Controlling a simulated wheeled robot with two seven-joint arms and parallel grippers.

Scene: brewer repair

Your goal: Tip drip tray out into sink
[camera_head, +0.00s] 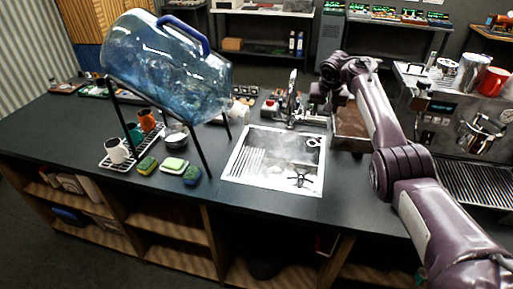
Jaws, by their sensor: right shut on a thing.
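My right arm comes in from the right and reaches across the counter. Its gripper (321,98) is shut, beside the tap at the back right of the sink. A brown-faced tray with a pale lower edge, which looks like the drip tray (350,124), is at the gripper, just right of the sink. The arm partly covers it, and the finger contact is too small to see. The steel sink (250,174) is set into the dark counter, with a ribbed left part and a dark cross-shaped piece in the basin. My left gripper is not in view.
A large blue water bottle (165,65) lies tilted on a black stand left of the sink. Cups (117,151) and sponges (174,166) sit below it. The tap (292,103) rises behind the sink. A steel coffee machine (440,125) with a ribbed grate stands right.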

